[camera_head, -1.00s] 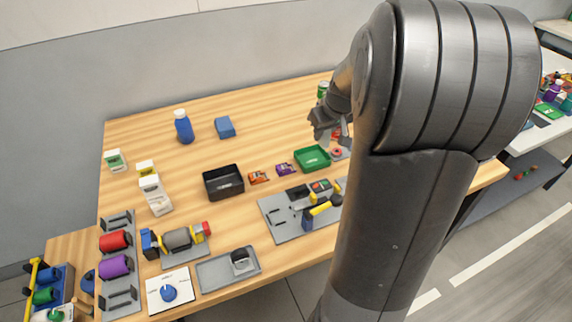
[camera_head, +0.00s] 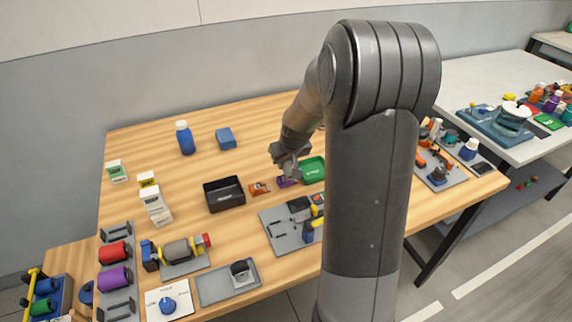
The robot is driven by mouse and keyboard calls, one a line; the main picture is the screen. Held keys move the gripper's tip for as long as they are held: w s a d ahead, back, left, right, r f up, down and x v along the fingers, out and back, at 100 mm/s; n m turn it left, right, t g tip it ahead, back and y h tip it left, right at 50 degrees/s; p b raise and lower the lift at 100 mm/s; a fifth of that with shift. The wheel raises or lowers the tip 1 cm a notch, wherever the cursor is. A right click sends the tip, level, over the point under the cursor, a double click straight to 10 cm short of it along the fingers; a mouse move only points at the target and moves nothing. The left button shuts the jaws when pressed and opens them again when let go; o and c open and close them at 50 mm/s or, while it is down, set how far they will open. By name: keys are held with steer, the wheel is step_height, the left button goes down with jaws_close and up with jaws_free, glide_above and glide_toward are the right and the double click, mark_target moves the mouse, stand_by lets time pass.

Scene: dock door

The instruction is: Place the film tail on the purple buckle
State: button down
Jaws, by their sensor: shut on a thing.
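My gripper (camera_head: 290,168) points down near the middle of the table, just behind and above a small purple packet-like piece (camera_head: 287,183). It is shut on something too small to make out. I cannot tell whether it touches the purple piece. I cannot pick out a film tail. A purple roll (camera_head: 114,279) sits in a grey rack at the left front; I cannot tell which purple thing is the buckle.
A green tray (camera_head: 314,172) is right of my gripper, partly behind my arm. An orange packet (camera_head: 259,188) and black bin (camera_head: 224,204) are to its left. A grey tool board (camera_head: 279,238) lies in front.

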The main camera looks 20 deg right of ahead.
steer(key=shift+f, duration=0.6)
steer(key=shift+f, duration=0.1)
steer(key=c, duration=1.3)
jaws_free()
steer(key=v, duration=1.2)
steer(key=s+a+r, duration=0.3)
steer(key=s+a, duration=0.1)
steer(key=s, duration=0.4)
steer(key=s+a+r, duration=0.3)
steer(key=s+a, duration=0.1)
steer(key=s, duration=0.4)
steer(key=s+a+r+t, duration=0.1)
steer(key=s+a+r, duration=0.2)
steer(key=s+a, duration=0.2)
steer(key=shift+s, duration=1.85)
